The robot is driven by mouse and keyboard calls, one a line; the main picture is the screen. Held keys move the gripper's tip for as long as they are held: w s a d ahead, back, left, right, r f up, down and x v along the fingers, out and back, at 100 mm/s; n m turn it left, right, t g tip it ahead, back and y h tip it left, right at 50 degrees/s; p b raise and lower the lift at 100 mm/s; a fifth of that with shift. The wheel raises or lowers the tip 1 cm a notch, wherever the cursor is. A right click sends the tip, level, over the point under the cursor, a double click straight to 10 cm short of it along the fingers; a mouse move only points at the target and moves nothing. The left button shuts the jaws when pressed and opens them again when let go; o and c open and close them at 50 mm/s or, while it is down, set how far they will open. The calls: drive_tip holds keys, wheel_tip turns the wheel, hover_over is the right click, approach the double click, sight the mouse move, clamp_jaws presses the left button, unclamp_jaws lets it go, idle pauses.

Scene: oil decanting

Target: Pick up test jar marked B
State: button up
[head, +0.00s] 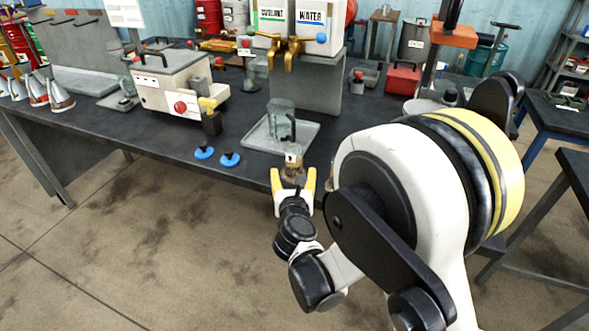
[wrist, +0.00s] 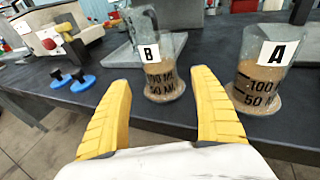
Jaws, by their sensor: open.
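Test jar B (wrist: 162,78) is a clear jar with brownish contents, black volume marks and a white B label. It stands upright near the front edge of the dark workbench (wrist: 110,105). In the head view, a small brownish jar (head: 293,165) shows at my gripper (head: 293,180), its label too small to read. My gripper (wrist: 161,82) is open. In the wrist view its yellow fingers point at jar B, one on each side of it in the picture, with visible gaps. I cannot tell how far the tips reach around it.
A similar jar marked A (wrist: 258,84) stands to the right of jar B, close to my right finger in the picture. A metal tray (head: 262,145) with a clear jug (head: 281,118) lies behind. Two blue-based items (head: 230,159) sit at left. Bench is clear between them and jar B.

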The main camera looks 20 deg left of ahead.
sight(293, 169)
drive_tip(key=b+x, duration=0.2)
drive_tip(key=x, duration=0.2)
drive_tip(key=shift+w+f, duration=0.15)
drive_tip(key=shift+w, duration=0.1)
drive_tip(key=shift+w+a, duration=0.2)
drive_tip(key=shift+w, duration=0.3)
drive_tip(key=c, duration=1.5)
